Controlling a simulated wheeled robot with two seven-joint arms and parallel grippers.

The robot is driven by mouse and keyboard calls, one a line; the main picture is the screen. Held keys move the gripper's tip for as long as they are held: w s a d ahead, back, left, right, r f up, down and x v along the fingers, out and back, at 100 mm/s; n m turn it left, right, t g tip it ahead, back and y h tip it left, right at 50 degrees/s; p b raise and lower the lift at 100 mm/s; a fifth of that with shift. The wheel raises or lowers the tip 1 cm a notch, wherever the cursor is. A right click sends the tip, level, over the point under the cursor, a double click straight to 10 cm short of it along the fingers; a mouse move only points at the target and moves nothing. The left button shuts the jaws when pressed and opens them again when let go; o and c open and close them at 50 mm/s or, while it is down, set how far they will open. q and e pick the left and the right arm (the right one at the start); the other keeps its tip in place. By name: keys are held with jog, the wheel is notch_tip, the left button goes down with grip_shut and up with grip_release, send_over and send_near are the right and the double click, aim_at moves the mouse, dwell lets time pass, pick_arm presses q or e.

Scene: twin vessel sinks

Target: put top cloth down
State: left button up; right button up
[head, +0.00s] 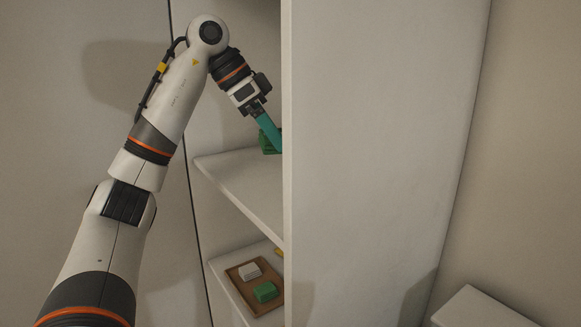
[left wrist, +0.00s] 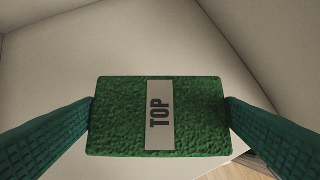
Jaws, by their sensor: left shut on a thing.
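The top cloth (left wrist: 195,115) is a green textured block with a pale band that reads "TOP". It lies between the two teal fingers of my left gripper (left wrist: 160,118) in the left wrist view, a finger touching each short side. In the head view my left gripper (head: 268,130) points down at the upper shelf (head: 235,180), and a green part of the cloth (head: 265,146) shows at its tips, partly hidden by the white panel. The cloth is at or just above the shelf; I cannot tell if it touches. My right gripper is not in view.
A brown tray (head: 238,285) on the lower shelf (head: 220,270) holds a white folded item (head: 250,271) and a green one (head: 265,292). A tall white panel (head: 370,150) stands right of my left gripper. A white ledge (head: 475,310) is at lower right.

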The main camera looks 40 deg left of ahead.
aim_at(261, 142)
pick_arm(q)
jog(key=f, duration=0.1)
jog(key=s+f, duration=0.1)
jog(key=f, duration=0.1)
jog(key=shift+s+f, duration=0.1)
jog(key=shift+s, duration=0.2)
jog(key=f, duration=0.1)
jog(key=w+f, duration=0.1)
jog(key=f, duration=0.1)
jog(key=shift+w+f, duration=0.2)
jog(key=shift+s+f, duration=0.15)
jog(key=shift+f, duration=0.2)
jog(key=shift+s+f, duration=0.15)
jog(key=shift+f, duration=0.3)
jog(key=o, duration=0.6)
jog(key=shift+o, duration=0.5)
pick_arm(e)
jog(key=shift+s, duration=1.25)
